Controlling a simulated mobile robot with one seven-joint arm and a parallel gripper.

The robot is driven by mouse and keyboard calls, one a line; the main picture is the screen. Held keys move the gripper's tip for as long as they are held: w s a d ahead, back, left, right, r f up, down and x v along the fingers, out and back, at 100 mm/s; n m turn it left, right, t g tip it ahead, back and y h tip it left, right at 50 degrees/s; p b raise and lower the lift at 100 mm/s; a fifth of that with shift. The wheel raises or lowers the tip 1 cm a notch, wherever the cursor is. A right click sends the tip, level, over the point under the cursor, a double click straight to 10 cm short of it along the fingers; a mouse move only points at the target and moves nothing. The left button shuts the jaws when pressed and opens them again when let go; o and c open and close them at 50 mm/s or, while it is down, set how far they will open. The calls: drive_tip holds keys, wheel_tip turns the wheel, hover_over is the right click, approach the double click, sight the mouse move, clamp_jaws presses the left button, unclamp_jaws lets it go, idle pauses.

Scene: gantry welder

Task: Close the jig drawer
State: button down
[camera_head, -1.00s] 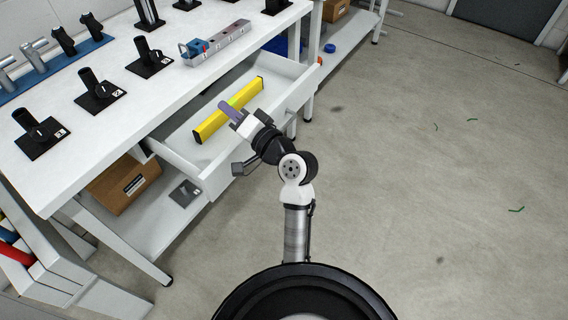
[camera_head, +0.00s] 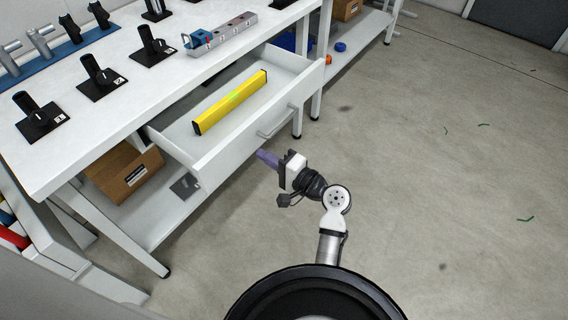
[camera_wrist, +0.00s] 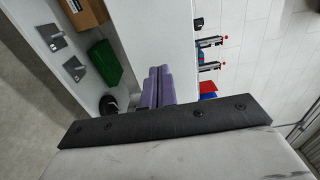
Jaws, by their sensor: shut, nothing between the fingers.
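The jig drawer (camera_head: 236,142) is pulled out from under the white workbench in the head view. A long yellow bar (camera_head: 231,101) lies inside it. The drawer has a pale bar handle (camera_head: 278,122) on its front face. My gripper (camera_head: 267,158) is outside the drawer, in front of and below its front panel near the handle. Its purple fingers are shut with nothing between them. In the wrist view the shut purple fingers (camera_wrist: 158,88) show against a pale panel. I cannot tell whether they touch the drawer front.
The workbench top (camera_head: 150,95) carries several black stands and a grey metal block (camera_head: 222,33). A cardboard box (camera_head: 124,172) sits on the lower shelf. A green item (camera_wrist: 105,63) shows in the wrist view.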

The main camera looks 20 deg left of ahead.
sight(246, 144)
drive_tip(key=shift+p+x, duration=0.4)
drive_tip(key=shift+x, duration=1.6)
drive_tip(key=b+x, duration=0.3)
drive_tip(key=x, duration=2.1)
drive_tip(key=shift+a+f+b, duration=0.1)
drive_tip(key=shift+f+b, duration=0.05)
drive_tip(key=shift+b, duration=0.25)
drive_tip(key=shift+w+a+r, duration=0.15)
drive_tip(key=shift+r, duration=0.2)
